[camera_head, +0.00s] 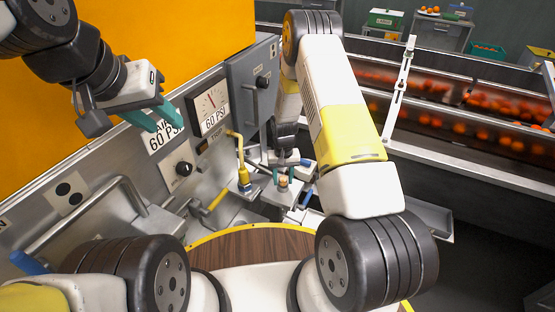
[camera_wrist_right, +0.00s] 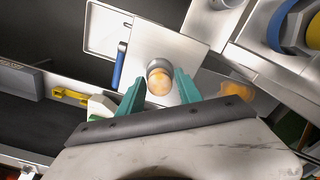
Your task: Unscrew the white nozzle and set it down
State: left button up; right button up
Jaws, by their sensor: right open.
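My right gripper (camera_head: 291,174) is open in the head view, low at the machine's metal fittings. In the right wrist view its two teal fingers (camera_wrist_right: 160,93) stand apart on either side of a small round fitting (camera_wrist_right: 158,82). The fitting has a grey collar and a pale orange top, and sits on a square metal plate (camera_wrist_right: 150,45). It also shows in the head view (camera_head: 283,181). I see no clearly white nozzle and cannot tell whether this fitting is it. My left gripper (camera_head: 154,118) is open and empty, in front of the panel at upper left.
The panel carries a pressure gauge (camera_head: 210,105), a black knob (camera_head: 183,168) and a metal handle bar (camera_head: 90,210). A round wooden top (camera_head: 255,247) lies in front. A conveyor with oranges (camera_head: 440,115) runs behind at right.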

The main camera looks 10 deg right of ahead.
jog(key=m, duration=0.6)
jog(key=shift+m, duration=0.3)
jog(key=c, duration=0.7)
jog(key=n, duration=0.5)
jog(key=shift+n, duration=0.4)
jog(key=shift+c, duration=0.2)
jog(key=n, duration=0.6)
jog(key=o, duration=0.7)
jog(key=shift+o, duration=0.2)
